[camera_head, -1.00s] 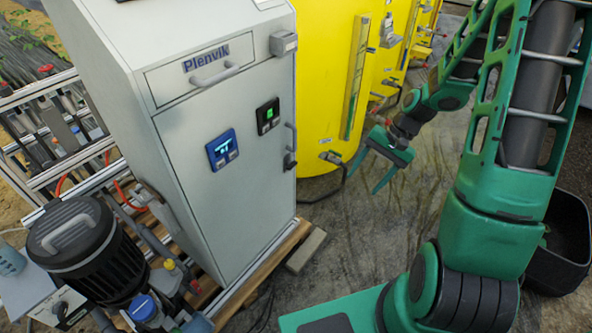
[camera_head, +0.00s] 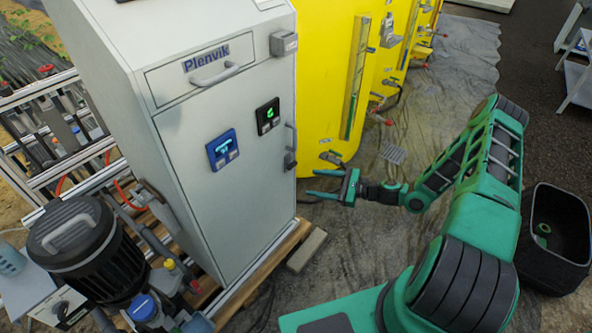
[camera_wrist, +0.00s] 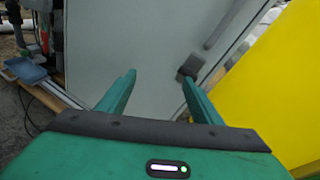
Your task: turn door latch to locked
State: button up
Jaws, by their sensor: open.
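The grey cabinet door (camera_head: 235,190) fills the middle of the head view, with a dark door latch (camera_head: 290,161) on its right edge below a grey bar handle. In the wrist view the latch (camera_wrist: 189,67) is a dark block just beyond my right finger, at the end of the grey bar. My gripper (camera_head: 312,184) is open and empty, to the right of the door and a little below the latch in the head view. In the wrist view my two fingers (camera_wrist: 158,85) point at the door, apart from the latch. The latch's exact turn is too small to tell.
Yellow tanks (camera_head: 335,80) with valves stand behind and right of the cabinet. A wooden pallet (camera_head: 255,265) lies under it. A black lidded drum (camera_head: 85,245) stands at left, and an open black bin (camera_head: 555,240) at right. The floor between is mostly clear.

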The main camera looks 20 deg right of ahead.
aim_at(294, 166)
jog(key=w+a+m+t, duration=0.1)
jog(key=w+m, duration=0.1)
jog(key=w, duration=0.2)
jog(key=w+a+f+m+t+h, duration=0.1)
jog(key=w+m+t, duration=0.1)
jog(key=w, duration=0.1)
jog(key=w+a+f+m+t, duration=0.1)
jog(key=w+a+m+t, duration=0.1)
jog(key=w, duration=0.2)
jog(key=shift+w+f+m+h, duration=0.1)
jog(key=shift+w+m+h, duration=0.2)
